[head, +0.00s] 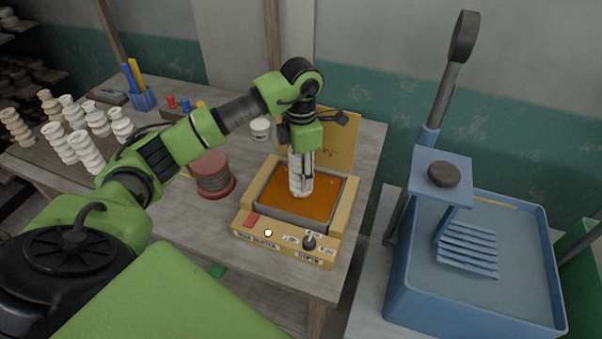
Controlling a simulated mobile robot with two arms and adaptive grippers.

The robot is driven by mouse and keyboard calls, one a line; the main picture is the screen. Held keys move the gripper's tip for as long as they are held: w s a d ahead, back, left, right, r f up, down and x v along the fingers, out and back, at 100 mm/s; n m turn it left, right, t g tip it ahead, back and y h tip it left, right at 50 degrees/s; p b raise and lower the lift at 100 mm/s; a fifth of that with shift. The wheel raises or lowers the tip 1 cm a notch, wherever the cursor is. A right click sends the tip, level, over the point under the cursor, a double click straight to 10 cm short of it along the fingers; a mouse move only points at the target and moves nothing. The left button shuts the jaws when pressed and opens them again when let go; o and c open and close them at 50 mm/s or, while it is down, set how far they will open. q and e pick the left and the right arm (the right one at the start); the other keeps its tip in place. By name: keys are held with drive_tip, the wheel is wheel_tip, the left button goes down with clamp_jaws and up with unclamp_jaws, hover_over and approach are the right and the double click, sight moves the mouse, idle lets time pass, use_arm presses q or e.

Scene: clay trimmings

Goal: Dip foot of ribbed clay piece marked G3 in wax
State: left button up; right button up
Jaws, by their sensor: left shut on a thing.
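My left gripper (303,158) points down over the wax heater (285,249) and is shut on a pale clay piece (299,184). The piece hangs roughly upright over the middle of the orange wax (324,200) in the pan. Its lower end appears at or just above the wax surface; I cannot tell whether it touches. The gripper hides its upper part, and no G3 mark is readable. My right gripper is out of view.
Several ribbed pale pieces (86,152) stand at the left of the table. A reddish round stand (214,176) is left of the heater, and a white jar (260,128) is behind. A blue basin (396,290) with a lever press (441,170) stands to the right.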

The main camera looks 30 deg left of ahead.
use_arm(q)
wheel_tip(320, 180, up, 5)
drive_tip(key=p, duration=0.2)
drive_tip(key=shift+p, duration=0.3)
idle(1.3)
